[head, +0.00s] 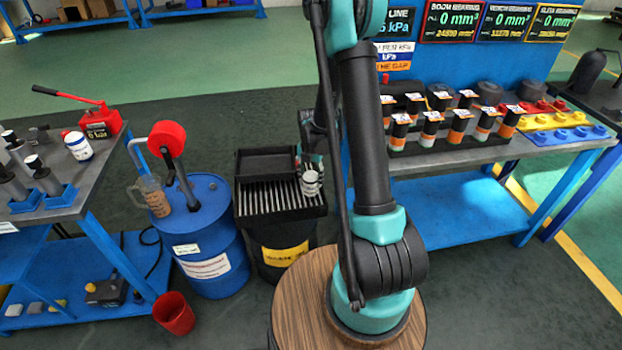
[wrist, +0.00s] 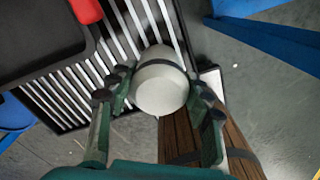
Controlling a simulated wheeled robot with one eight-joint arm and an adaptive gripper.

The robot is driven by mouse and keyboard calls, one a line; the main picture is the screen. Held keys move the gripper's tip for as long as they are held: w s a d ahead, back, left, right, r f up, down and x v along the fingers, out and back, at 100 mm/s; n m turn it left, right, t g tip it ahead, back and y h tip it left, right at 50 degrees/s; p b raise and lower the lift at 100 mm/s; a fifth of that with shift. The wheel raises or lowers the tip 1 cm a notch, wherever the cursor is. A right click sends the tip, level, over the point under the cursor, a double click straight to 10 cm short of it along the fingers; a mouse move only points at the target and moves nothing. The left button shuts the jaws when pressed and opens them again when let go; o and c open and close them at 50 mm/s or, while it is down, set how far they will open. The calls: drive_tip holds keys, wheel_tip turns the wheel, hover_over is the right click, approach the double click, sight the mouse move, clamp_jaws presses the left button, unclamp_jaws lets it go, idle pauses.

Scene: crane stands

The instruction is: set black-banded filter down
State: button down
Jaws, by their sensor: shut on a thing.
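The black-banded filter (wrist: 160,85) is a white cylinder with a dark band, seen in the wrist view between my gripper's fingers. My gripper (wrist: 161,98) is shut on it. In the head view the filter (head: 311,184) shows at the right part of a black slatted rack (head: 262,203), partly beside my arm. The rack's slats (wrist: 80,85) lie under and behind the filter in the wrist view. I cannot tell whether the filter touches the slats.
A black tray (head: 266,164) sits at the rack's back. A blue drum (head: 208,245) with a red-reeled pump stands to the left. A blue bench (head: 470,213) with several orange- and white-banded cylinders is at right. A red bucket (head: 174,314) is on the floor.

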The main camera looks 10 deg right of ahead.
drive_tip(key=shift+f, duration=0.15)
drive_tip(key=c, duration=0.7)
unclamp_jaws()
wheel_tip(320, 180, up, 12)
drive_tip(key=shift+f, duration=0.1)
drive_tip(key=shift+s+d+r+m+t, duration=0.4)
drive_tip(key=shift+s+d+m+t, duration=0.25)
drive_tip(key=shift+s+m, duration=3.65)
drive_tip(key=shift+s+d+r+m+t, duration=0.6)
drive_tip(key=shift+s+m, duration=2.45)
drive_tip(key=shift+m, duration=2.4)
drive_tip(key=shift+s+d+r+m+t, duration=0.2)
drive_tip(key=shift+s+d+m+t, duration=0.5)
drive_tip(key=shift+s+m, duration=3.6)
